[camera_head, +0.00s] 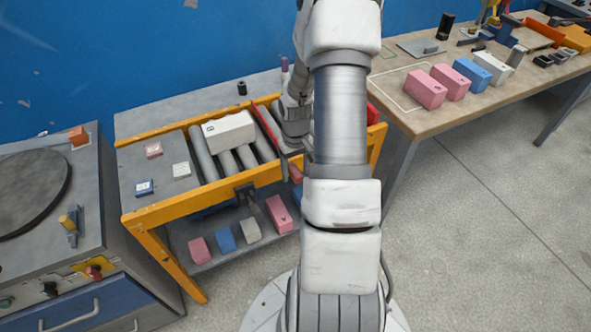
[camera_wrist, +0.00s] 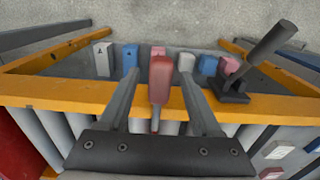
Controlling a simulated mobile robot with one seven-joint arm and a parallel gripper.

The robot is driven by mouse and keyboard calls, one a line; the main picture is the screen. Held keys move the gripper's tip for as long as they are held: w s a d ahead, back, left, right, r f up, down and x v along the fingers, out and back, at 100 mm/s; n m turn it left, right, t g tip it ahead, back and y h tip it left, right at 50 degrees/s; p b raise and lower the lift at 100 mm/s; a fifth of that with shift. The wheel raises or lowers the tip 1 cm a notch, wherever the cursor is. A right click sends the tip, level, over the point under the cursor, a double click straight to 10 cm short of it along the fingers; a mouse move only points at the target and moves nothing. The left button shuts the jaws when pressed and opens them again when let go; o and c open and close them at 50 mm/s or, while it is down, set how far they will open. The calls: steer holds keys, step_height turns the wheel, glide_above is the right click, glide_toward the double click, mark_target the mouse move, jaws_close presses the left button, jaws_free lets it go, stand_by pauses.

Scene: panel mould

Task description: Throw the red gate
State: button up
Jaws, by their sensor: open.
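The red gate (camera_head: 267,127) shows in the head view as a thin red bar across the rollers, to the right of a white block (camera_head: 229,131). In the wrist view a red handle (camera_wrist: 160,80) on a short grey stem stands between the fingers of my gripper (camera_wrist: 160,74); it seems to belong to the gate. The fingers are apart on either side of it, with a gap visible on both sides.
A black lever (camera_wrist: 240,82) stands on the front of the yellow frame (camera_head: 205,193), beside my gripper. Several coloured blocks sit on the shelf (camera_head: 205,258) below. A wooden table (camera_head: 425,123) with blocks is at right, a grey cabinet (camera_head: 90,215) at left.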

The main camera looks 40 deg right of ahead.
jaws_close()
stand_by(1.4)
